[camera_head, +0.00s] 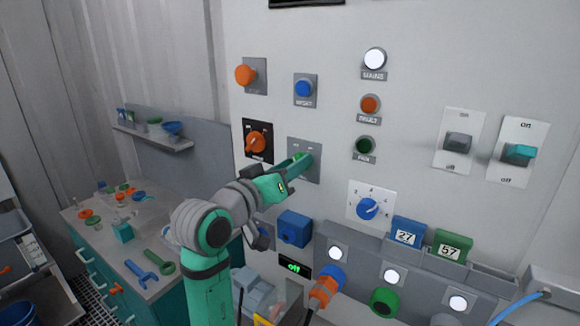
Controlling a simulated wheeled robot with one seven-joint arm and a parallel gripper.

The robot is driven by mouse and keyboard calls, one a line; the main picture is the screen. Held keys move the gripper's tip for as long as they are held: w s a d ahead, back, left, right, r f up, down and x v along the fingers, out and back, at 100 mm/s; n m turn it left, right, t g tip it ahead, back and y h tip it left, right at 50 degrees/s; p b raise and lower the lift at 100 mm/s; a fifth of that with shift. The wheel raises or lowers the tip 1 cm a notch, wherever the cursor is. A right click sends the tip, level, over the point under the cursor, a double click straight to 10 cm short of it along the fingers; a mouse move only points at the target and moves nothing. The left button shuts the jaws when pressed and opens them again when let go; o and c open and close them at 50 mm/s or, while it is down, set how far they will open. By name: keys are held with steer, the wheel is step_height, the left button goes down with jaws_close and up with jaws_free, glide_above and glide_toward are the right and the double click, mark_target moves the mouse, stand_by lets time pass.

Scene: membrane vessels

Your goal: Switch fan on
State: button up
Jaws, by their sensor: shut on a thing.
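My gripper (300,163) reaches to a grey switch plate (309,177) left of centre on the panel. It is shut on a green knob on that plate, which is mostly hidden by the fingers. Small marks above the knob are too small to read, and I cannot tell which way it is turned. To the right, a dark green lamp (365,145) stands above a label that appears to read FAN; it looks unlit.
An orange rotary switch (257,141), a blue button (304,88) and a blue dial (368,208) surround the plate. Two toggle switches are at right. A cluttered workbench (75,212) stands left.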

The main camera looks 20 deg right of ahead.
steer(key=m, duration=0.6)
steer(key=shift+s+d+r, duration=0.1)
steer(key=shift+r, duration=0.05)
steer(key=m, duration=0.4)
steer(key=shift+s+d+m, duration=0.1)
steer(key=shift+d+m, duration=0.05)
steer(key=shift+m, duration=0.25)
steer(key=o, duration=1)
